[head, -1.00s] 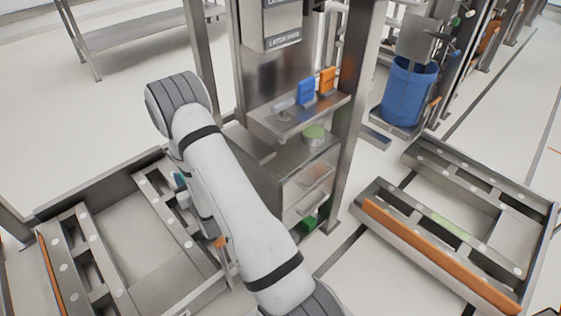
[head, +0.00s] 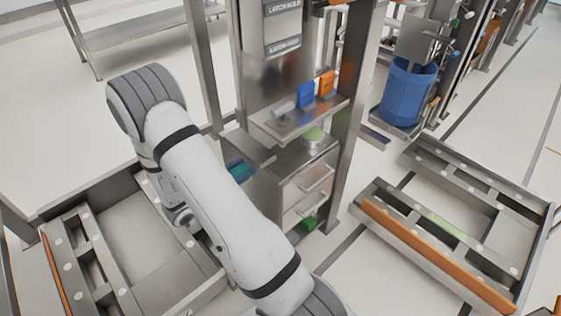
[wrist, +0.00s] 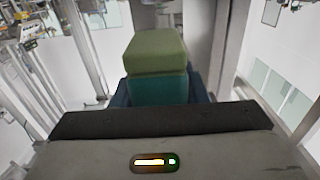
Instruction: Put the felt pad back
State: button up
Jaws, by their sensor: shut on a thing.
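The felt pad (wrist: 156,56) looks like a block with an olive-green part above a teal part. In the wrist view it sits between the dark blue fingers of my gripper (wrist: 158,92), which is shut on it. In the head view a teal and blue patch (head: 241,171), apparently the pad and fingertips, shows just right of my arm, in front of the cabinet's left side. My arm hides most of the gripper there. I cannot tell whether the pad touches anything.
A steel cabinet (head: 303,190) with drawers stands at the centre. Its shelf (head: 300,118) holds a blue bin (head: 306,93) and an orange bin (head: 327,82). A green-topped round tin (head: 313,134) stands below. Posts flank the cabinet. A blue barrel (head: 409,92) stands behind right.

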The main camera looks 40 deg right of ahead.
jog(key=d, duration=0.6)
jog(key=d+b, duration=0.1)
jog(key=d, duration=0.5)
jog(key=w+d, duration=0.1)
jog(key=d, duration=0.4)
jog(key=shift+w+d, duration=0.1)
jog(key=shift+d, duration=0.3)
jog(key=shift+f+b, duration=0.6)
jog(key=shift+f, duration=1.15)
jog(key=shift+f, duration=0.2)
jog(key=o, duration=1)
jog(key=shift+r, duration=0.1)
